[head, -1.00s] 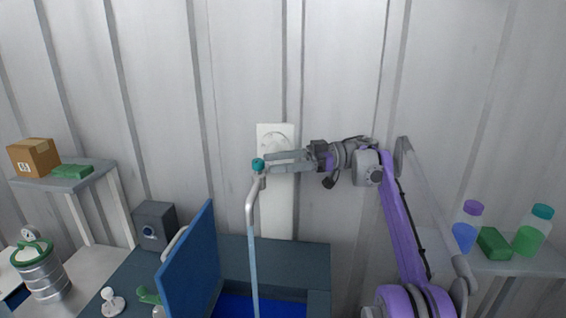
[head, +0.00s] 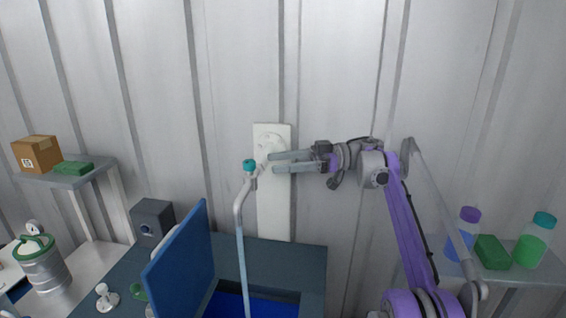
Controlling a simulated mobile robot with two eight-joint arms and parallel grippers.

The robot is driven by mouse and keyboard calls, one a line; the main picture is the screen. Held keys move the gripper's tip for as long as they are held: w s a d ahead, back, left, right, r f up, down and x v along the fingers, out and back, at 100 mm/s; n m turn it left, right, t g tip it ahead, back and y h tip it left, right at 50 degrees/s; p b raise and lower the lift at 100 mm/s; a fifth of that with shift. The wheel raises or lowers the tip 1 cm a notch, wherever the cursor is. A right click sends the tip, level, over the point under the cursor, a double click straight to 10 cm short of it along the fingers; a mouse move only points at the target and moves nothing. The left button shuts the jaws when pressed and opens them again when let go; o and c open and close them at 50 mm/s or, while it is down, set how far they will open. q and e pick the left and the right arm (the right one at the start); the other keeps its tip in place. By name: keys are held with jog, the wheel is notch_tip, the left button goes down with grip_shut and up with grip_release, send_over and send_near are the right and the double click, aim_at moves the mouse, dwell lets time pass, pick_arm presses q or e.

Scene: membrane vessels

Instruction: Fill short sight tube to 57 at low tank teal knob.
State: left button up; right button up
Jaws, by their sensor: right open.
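The teal knob (head: 249,166) sits on top of a grey bent spout (head: 242,198) in the middle of the head view. A thin pale-blue column (head: 242,265) runs straight down from the spout's mouth toward the blue tank (head: 232,305); it looks like running liquid. My right gripper (head: 272,164) is open and empty, just right of the knob. Its fingers point left, with a small gap between the fingertips and the knob. My left gripper is out of view. I cannot make out a sight tube or its marks; the tank's lower part is cut off.
A raised blue panel (head: 182,262) stands left of the column. A white wall plate (head: 273,210) is behind the gripper. Bottles with purple (head: 469,214) and teal (head: 544,220) caps stand on the right shelf. A metal canister (head: 45,268) and cardboard box (head: 37,153) are at left.

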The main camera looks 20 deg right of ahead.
jog(key=w+r+m+t+h, duration=0.5)
jog(key=r+m+t+h, duration=0.3)
jog(key=t, duration=1)
jog(key=s+d+f+m+g+h, duration=0.1)
jog(key=s+d+f+m+h, duration=0.25)
jog(key=f+m+h, duration=0.2)
jog(key=s+d+f+m+h, duration=0.3)
jog(key=s+f+m+h, duration=0.15)
jog(key=f+h, duration=0.2)
jog(key=s+a+f+g, duration=0.1)
jog(key=s+f+g, duration=0.3)
jog(key=s+f, duration=0.5)
jog(key=s+a+f+g, duration=0.1)
jog(key=s+f+g, duration=0.4)
jog(key=f, duration=0.7)
jog(key=n+t+y+b, duration=0.5)
jog(key=t+y+b, duration=0.2)
jog(key=t+y, duration=0.1)
send_near(252, 168)
jog(key=x, duration=0.4)
jog(key=shift+w+r, duration=0.1)
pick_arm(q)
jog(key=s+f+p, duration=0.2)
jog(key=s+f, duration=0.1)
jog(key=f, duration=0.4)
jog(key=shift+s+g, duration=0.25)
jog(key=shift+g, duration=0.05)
pick_arm(e)
jog(key=x, duration=1)
jog(key=shift+w, duration=0.3)
